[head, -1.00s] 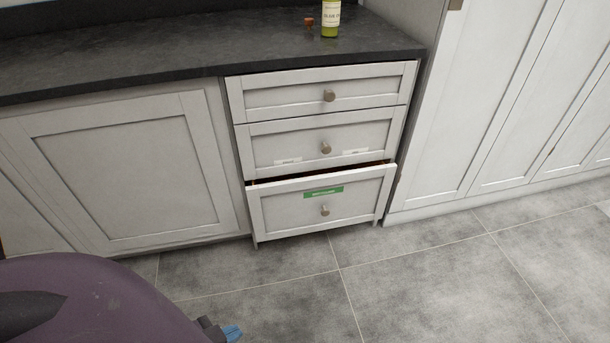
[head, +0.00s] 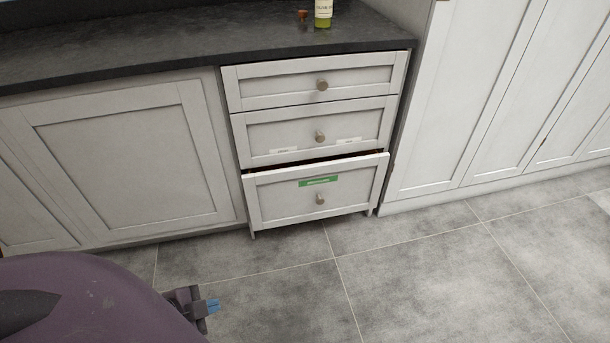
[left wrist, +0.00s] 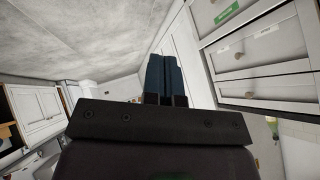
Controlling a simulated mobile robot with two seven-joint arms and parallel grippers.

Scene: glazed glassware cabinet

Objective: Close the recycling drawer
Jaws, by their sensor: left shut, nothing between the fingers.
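The recycling drawer (head: 270,201) is the bottom one of a white stack of three. It has a green label (head: 318,181) and a round metal knob (head: 320,199). It stands slightly open, with a dark gap along its top edge. My left gripper (head: 213,305) is low over the floor at the lower left, in front of the drawer and apart from it. Its blue fingers also show in the left wrist view (left wrist: 165,78), shut and empty. The drawer front with its green label (left wrist: 227,13) is at the top right there. My right gripper is not in view.
The two upper drawers (head: 360,77) look shut. A dark worktop (head: 150,45) above bears a bottle (head: 324,13) and a small amber object (head: 303,16). A cabinet door (head: 130,165) is at left, tall white doors (head: 470,90) at right. The grey tiled floor (head: 420,275) is clear.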

